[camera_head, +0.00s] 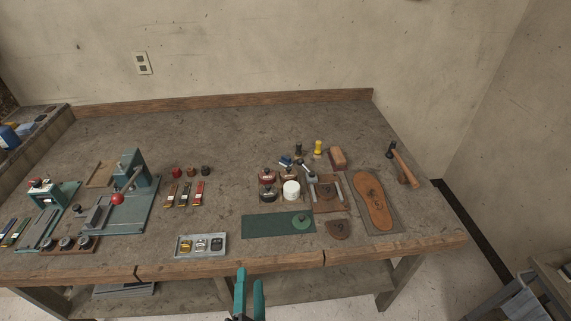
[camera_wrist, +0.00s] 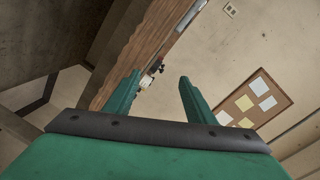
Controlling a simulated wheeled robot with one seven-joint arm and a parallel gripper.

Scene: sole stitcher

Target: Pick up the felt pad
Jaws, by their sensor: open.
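A small round green disc (camera_head: 302,222), which looks like the felt pad, lies on the right end of a dark green mat (camera_head: 265,226) near the table's front edge. It is too small to be sure of its material. My gripper (camera_head: 250,277) is in front of the table's front edge, below and left of the disc in the head view, apart from it. In the wrist view my gripper (camera_wrist: 160,77) has its two green fingers spread with nothing between them. The disc cannot be made out in the wrist view.
A grey tray (camera_head: 201,246) with small metal parts stands left of the mat. A brown heel piece (camera_head: 338,229) lies right of it. Jars, including a white one (camera_head: 291,190), stand behind. A sole (camera_head: 373,200) lies further right. A green press (camera_head: 133,190) stands left.

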